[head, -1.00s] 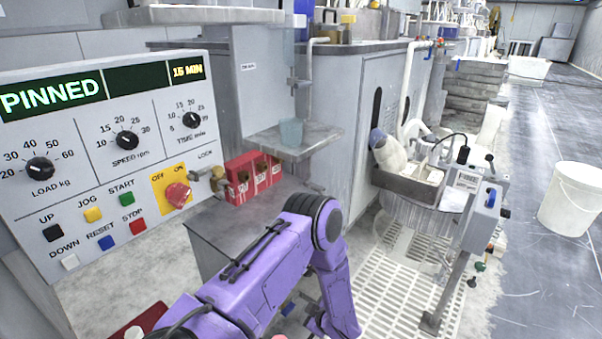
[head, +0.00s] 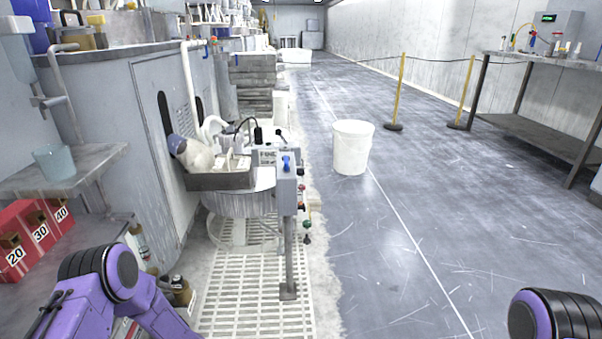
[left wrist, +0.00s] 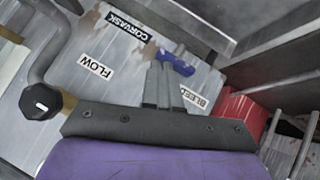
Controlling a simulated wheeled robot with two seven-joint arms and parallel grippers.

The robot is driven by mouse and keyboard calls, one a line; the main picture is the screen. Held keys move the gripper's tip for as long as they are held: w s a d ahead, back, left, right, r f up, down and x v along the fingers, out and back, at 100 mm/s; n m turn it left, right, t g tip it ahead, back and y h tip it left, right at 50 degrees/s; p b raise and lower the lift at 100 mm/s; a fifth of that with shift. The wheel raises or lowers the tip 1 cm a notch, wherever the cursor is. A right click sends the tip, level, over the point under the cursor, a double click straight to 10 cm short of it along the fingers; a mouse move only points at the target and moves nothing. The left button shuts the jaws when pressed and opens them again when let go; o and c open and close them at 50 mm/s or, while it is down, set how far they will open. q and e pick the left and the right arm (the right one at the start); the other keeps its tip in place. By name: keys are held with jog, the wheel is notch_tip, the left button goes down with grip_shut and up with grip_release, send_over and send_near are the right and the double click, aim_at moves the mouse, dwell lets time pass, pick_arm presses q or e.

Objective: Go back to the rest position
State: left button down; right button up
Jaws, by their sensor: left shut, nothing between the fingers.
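My left arm comes in at the bottom left of the head view, its purple links bent at a dark joint; its gripper is out of that picture. In the left wrist view my left gripper (left wrist: 163,84) is shut and empty, its two grey fingers together. Behind the fingers is a metal panel (left wrist: 95,62) with labels reading FLOW and CORVASK, another partly hidden. A blue handle (left wrist: 176,63) shows just past the fingertips; I cannot tell whether they touch it. My right arm shows only as a purple and black joint at the bottom right of the head view; its gripper is not visible.
A shelf (head: 88,165) with a pale blue cup (head: 54,162) and red numbered boxes (head: 34,232) stand at left. A sink station with a control post (head: 289,195) is in the middle. A white bucket (head: 351,148) stands on open floor; a bench (head: 540,130) is at right.

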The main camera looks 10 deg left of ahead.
pick_arm(q)
jog(key=shift+a+f, duration=0.45)
jog(key=shift+a, duration=0.05)
